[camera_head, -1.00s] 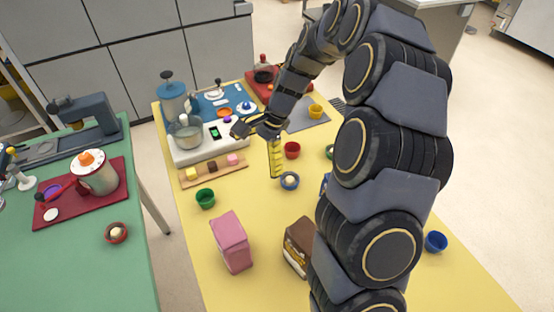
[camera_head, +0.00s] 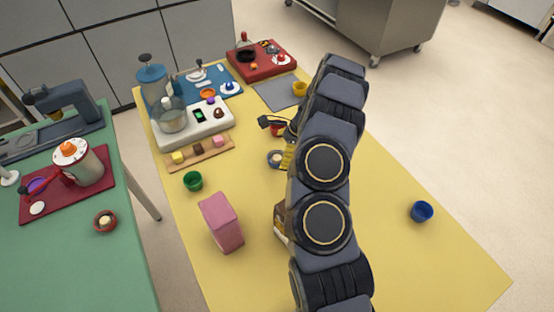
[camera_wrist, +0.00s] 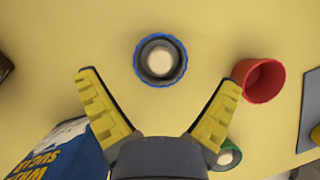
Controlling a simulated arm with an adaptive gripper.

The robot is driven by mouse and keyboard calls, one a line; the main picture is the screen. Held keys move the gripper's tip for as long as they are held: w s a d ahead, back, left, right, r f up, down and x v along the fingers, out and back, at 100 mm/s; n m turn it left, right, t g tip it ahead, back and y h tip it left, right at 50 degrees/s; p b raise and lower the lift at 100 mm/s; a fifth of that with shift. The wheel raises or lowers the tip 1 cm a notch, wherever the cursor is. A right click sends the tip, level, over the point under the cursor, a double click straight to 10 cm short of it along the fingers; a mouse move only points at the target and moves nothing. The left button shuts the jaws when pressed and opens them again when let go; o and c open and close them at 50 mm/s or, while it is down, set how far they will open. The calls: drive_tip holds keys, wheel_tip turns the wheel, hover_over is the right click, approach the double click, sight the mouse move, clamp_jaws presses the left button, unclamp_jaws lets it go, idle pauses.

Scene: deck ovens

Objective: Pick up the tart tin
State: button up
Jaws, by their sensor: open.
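A small round tin with a blue rim, grey inside, holding a pale ball (camera_wrist: 141,76), is at the upper middle of the wrist view; I take it for the tart tin. In the head view the tin (camera_head: 270,161) sits on the yellow table, partly hidden by my gripper. My gripper (camera_wrist: 158,80) is open and empty, its yellow-padded fingers spread wide. In the wrist view the tin lies between and slightly beyond the fingertips, with no contact seen. In the head view a yellow finger (camera_head: 287,156) shows close beside the tin; my arm hides the rest.
A red cup (camera_wrist: 260,80) stands right of the tin. A green-rimmed tin (camera_wrist: 236,154) and a blue-and-white package (camera_wrist: 60,150) are near the fingers. A pink package (camera_head: 221,222), green cup (camera_head: 193,181) and blue cup (camera_head: 422,211) stand farther off.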

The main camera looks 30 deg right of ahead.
sight(275, 161)
drive_tip(key=x, duration=0.3)
drive_tip(key=c, duration=1.2)
